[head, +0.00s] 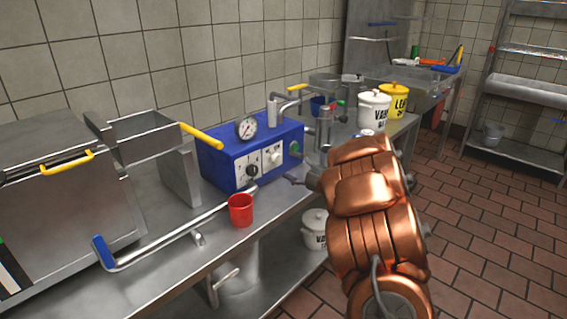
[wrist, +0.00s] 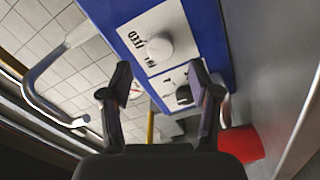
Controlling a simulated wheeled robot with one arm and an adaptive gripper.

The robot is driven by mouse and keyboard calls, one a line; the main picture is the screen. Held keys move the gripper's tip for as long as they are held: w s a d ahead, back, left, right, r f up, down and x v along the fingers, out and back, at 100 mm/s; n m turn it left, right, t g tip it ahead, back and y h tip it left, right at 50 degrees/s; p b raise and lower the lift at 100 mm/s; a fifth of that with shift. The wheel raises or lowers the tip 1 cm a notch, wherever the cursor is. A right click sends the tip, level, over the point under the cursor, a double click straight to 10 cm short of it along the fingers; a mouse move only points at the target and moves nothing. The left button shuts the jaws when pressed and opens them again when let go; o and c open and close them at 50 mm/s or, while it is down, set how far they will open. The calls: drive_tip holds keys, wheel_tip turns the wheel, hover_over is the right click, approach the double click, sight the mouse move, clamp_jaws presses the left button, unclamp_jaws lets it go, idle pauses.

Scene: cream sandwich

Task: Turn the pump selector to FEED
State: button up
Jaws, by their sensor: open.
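The blue pump box (head: 222,168) stands on the steel counter with two white panels on its front. The pale round selector knob (head: 274,159) is on the right panel. In the wrist view this knob (wrist: 159,47) sits beyond my fingertips, with a FEED label (wrist: 134,38) beside it; a second label is too small to read. Where the knob points cannot be told. A black knob (head: 251,170) is on the other panel; it also shows in the wrist view (wrist: 184,95). My gripper (wrist: 161,78) is open and empty, in front of the panels and apart from both knobs.
A red mug (head: 240,210) stands on the counter before the box. A long steel lever with a blue handle (head: 104,251) lies left of it. A pressure gauge (head: 246,128) and pipes rise from the box. White and yellow lidded pots (head: 374,110) stand behind my arm.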

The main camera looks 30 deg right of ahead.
drive_tip(key=v, duration=0.6)
drive_tip(key=shift+d, duration=0.1)
idle(0.5)
wheel_tip(320, 180, up, 3)
drive_tip(key=w+d+m+g+h, duration=0.1)
drive_tip(key=d+m+g+h, duration=0.3)
drive_tip(key=m+h, duration=0.45)
drive_tip(key=s+a+f+m+g+y, duration=0.3)
drive_tip(key=s+a+g, duration=0.5)
drive_tip(key=s+a, duration=0.95)
drive_tip(key=s+a+f+m+g+y, duration=0.1)
drive_tip(key=s+a+f+m+g, duration=0.45)
drive_tip(key=s+a, duration=1.2)
wheel_tip(320, 180, up, 22)
drive_tip(key=s+n+g+p, duration=0.1)
drive_tip(key=s+g+p, duration=0.1)
drive_tip(key=p, duration=1.9)
drive_tip(key=shift+s, duration=0.2)
drive_tip(key=shift+y, duration=0.25)
